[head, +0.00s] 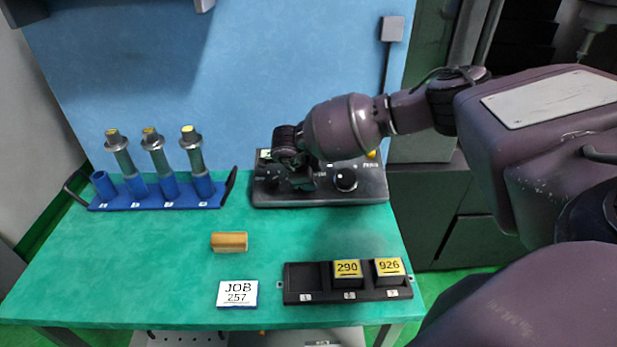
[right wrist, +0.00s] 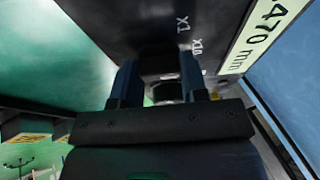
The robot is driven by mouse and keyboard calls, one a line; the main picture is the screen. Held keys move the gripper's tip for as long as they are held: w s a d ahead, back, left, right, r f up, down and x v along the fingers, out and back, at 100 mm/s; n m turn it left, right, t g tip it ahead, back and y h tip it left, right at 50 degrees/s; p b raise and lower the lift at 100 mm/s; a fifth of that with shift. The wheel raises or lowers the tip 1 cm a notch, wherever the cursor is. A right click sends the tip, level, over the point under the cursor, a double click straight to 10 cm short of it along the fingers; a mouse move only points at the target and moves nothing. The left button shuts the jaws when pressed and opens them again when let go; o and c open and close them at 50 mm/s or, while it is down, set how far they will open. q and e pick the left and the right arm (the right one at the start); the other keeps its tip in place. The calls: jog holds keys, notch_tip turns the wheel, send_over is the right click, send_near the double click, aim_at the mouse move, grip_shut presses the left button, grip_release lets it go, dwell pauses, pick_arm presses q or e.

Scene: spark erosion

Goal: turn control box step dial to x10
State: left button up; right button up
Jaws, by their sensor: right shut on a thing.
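The dark control box (head: 375,190) stands at the back right of the green table. My right gripper (head: 298,178) is over the left part of its face and hides most of that side in the head view. In the right wrist view the box face (right wrist: 120,22) carries "X1" and "X10" marks and a "470 mm" label. The two fingers of my right gripper (right wrist: 160,82) are shut on the step dial (right wrist: 166,92), one on each side. The dial's pointer is hidden, so I cannot tell its setting. My left gripper is out of view.
Another round knob (head: 346,180) sits on the box's right part. A blue rack (head: 150,201) with three electrodes stands at left.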

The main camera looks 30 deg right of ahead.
jog(key=o, duration=0.9)
jog(key=shift+r, duration=0.15)
jog(key=v, duration=1)
jog(key=shift+a+r, duration=0.2)
jog(key=shift+r, duration=0.05)
jog(key=shift+a+f, duration=0.1)
